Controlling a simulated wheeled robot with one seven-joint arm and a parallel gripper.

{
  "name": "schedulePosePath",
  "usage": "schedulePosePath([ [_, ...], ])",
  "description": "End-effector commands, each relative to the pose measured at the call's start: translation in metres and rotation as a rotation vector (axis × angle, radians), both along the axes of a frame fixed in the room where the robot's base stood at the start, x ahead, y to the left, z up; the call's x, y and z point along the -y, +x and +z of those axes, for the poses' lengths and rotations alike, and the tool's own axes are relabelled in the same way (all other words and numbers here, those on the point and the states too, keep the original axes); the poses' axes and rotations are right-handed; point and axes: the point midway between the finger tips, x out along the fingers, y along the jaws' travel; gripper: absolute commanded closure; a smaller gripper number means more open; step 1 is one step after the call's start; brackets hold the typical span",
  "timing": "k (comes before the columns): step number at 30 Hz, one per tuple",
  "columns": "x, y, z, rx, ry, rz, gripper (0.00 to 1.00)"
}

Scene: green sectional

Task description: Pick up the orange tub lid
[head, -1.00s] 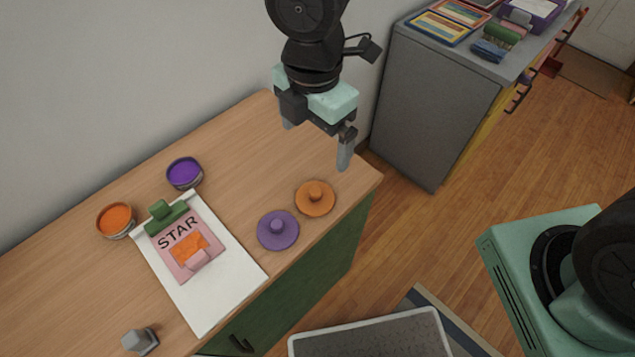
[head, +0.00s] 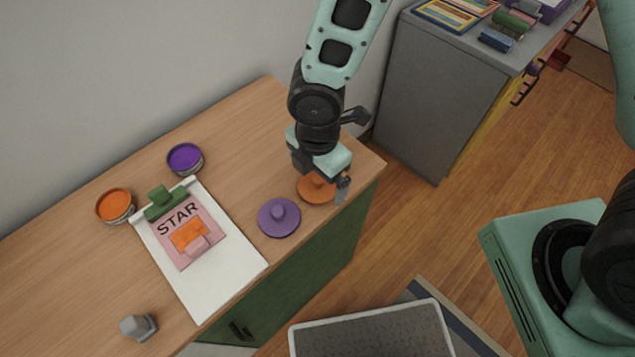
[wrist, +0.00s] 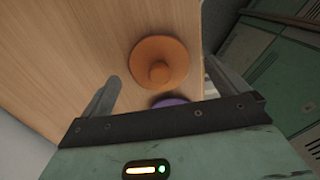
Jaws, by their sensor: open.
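The orange tub lid (head: 312,190) is a round disc with a raised knob, lying on the wooden desk near its right front edge. In the head view my gripper hides part of it. In the wrist view the orange lid (wrist: 160,63) shows whole, a little beyond the fingertips. My gripper (head: 325,192) is over the lid, pointing down, and it is open and empty. In the wrist view my gripper's fingers (wrist: 163,72) stand apart, one on each side of the lid's knob. I cannot tell the exact height above the lid.
A purple lid (head: 279,217) lies just left of the orange one; its edge shows in the wrist view (wrist: 170,102). An orange tub (head: 115,205), a purple tub (head: 185,158) and a white sheet (head: 222,290) with a STAR stencil are farther left. A grey cabinet (head: 430,105) stands right.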

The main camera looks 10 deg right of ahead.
Motion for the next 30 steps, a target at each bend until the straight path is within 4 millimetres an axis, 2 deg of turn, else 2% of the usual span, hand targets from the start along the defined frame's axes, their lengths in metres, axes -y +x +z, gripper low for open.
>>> schedulePosePath([
  [3,0.0,0.0,-0.012,0.0,0.0,0.0,0.01],
  [11,0.0,0.001,-0.014,0.002,0.001,-0.001,0.01],
  [16,0.0,0.001,-0.014,0.002,0.001,-0.001,0.46],
  [17,0.0,0.001,-0.014,0.002,0.001,-0.001,0.49],
  [26,0.0,0.001,-0.012,0.002,0.001,-0.002,0.49],
  [30,0.0,0.002,0.005,0.004,0.004,-0.003,0.49],
])
